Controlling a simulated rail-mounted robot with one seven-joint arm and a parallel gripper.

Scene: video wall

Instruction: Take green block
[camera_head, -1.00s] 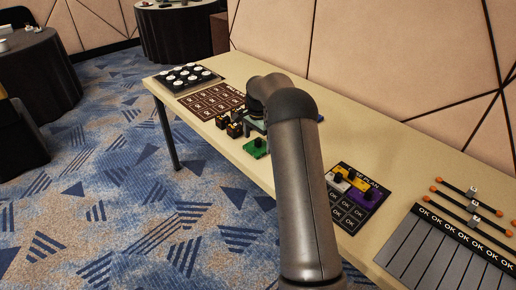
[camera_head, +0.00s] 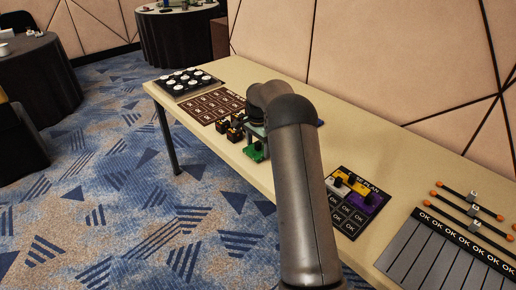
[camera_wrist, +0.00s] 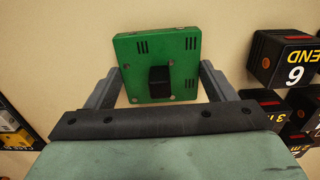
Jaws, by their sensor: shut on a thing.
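The green block (camera_head: 254,152) is a flat square piece with a black knob, at the table's front edge in the head view. In the wrist view the green block (camera_wrist: 182,58) is between the two fingers of my gripper (camera_wrist: 158,85). My gripper (camera_head: 256,136) is shut on it, with a finger at its left and right sides. My arm hides part of this area in the head view. I cannot tell whether the block touches the table.
Black numbered blocks (camera_wrist: 285,60) stand to the right in the wrist view. On the table (camera_head: 340,125) are a brown board (camera_head: 213,104), a black tray (camera_head: 183,84), a plan board (camera_head: 352,212) with yellow and purple pieces, and a cable panel (camera_head: 450,250).

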